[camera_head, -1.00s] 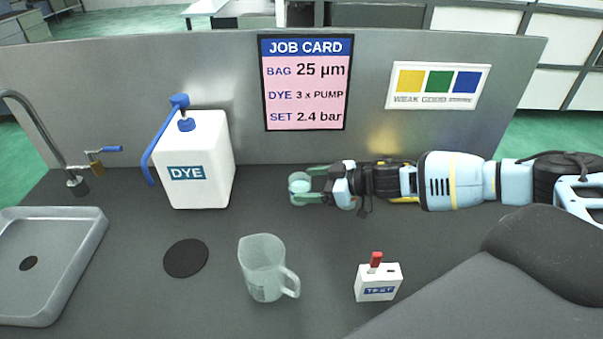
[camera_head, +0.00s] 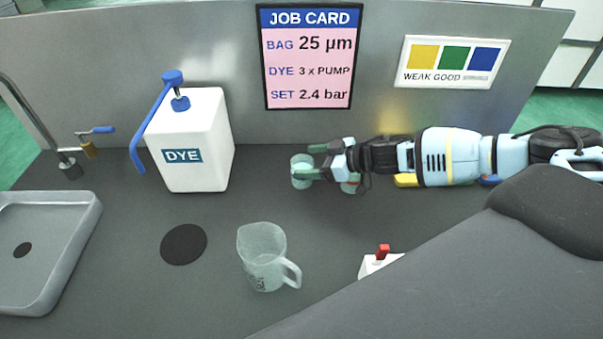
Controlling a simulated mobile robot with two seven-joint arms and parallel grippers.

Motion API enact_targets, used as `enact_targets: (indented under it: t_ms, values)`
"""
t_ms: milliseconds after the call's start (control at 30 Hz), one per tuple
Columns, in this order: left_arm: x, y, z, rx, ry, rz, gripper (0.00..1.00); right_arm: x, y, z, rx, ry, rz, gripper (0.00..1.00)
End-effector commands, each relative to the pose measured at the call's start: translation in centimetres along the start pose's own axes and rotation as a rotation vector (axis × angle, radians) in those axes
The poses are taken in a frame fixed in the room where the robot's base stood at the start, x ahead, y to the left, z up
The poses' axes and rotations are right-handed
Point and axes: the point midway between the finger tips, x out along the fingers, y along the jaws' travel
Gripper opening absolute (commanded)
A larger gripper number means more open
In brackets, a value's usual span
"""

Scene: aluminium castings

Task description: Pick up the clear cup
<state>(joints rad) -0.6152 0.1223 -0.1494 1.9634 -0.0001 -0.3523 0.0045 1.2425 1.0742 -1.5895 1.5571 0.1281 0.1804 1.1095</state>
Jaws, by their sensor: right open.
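A small clear cup (camera_head: 301,180) with a greenish tint stands on the dark bench near the back panel. My right gripper (camera_head: 312,161) reaches in from the right and is open, with its green fingertips at the cup, one on the far side and one on the near side. I cannot tell whether the fingers touch it. A larger clear jug (camera_head: 262,255) with a handle stands nearer the front. My left gripper is out of view.
A white DYE bottle (camera_head: 205,140) with a blue pump stands at the back left, beside a black disc (camera_head: 184,244). A grey sink tray (camera_head: 85,235) is at the left. A white box with a red switch (camera_head: 383,255) is partly hidden at the front right. A job card (camera_head: 308,57) hangs behind.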

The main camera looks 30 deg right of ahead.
Motion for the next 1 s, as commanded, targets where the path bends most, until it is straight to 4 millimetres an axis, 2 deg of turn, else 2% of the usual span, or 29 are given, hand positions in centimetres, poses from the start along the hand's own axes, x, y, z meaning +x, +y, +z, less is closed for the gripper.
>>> enact_targets:
  t_ms: [267, 400, 700, 1000]
  values:
    - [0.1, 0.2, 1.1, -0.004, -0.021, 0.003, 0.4, 3.3, -0.2, 1.4, 0.002, -0.002, -0.002, 0.78]
    - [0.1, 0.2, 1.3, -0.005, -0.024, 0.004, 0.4, 4.7, -0.1, 1.1, -0.001, 0.001, -0.001, 0.78]
    - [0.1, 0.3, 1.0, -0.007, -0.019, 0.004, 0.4, 5.1, 0.0, 0.9, -0.002, 0.002, 0.001, 0.78]
    - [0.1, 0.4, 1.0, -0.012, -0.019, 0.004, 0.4, 5.1, 0.0, 0.9, -0.002, 0.002, 0.001, 0.4]
